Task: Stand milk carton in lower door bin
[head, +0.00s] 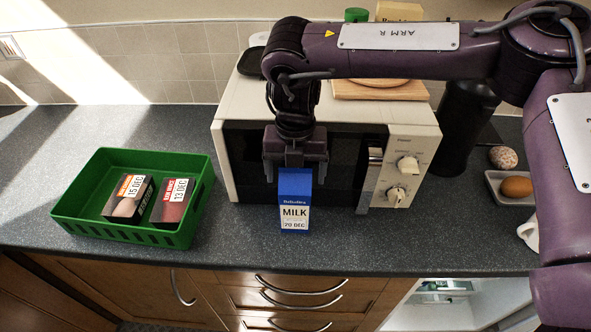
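The milk carton (295,212) is blue and white, marked MILK and 20 DEC. It is upright at the counter's front, before the microwave. My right gripper (294,170) points down over it from above, with its fingers at the carton's top. Whether the fingers are closed on the carton is hard to tell. An open fridge (430,314) shows in part below the counter at the lower right; its lower door bin cannot be made out. My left gripper is out of view.
A green crate (122,233) with two dated packs stands at the left. The microwave (228,150) is close behind the carton. An egg tray (494,190) and a white cup (530,232) are at the right, near my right arm. Counter (425,250) right of the carton is clear.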

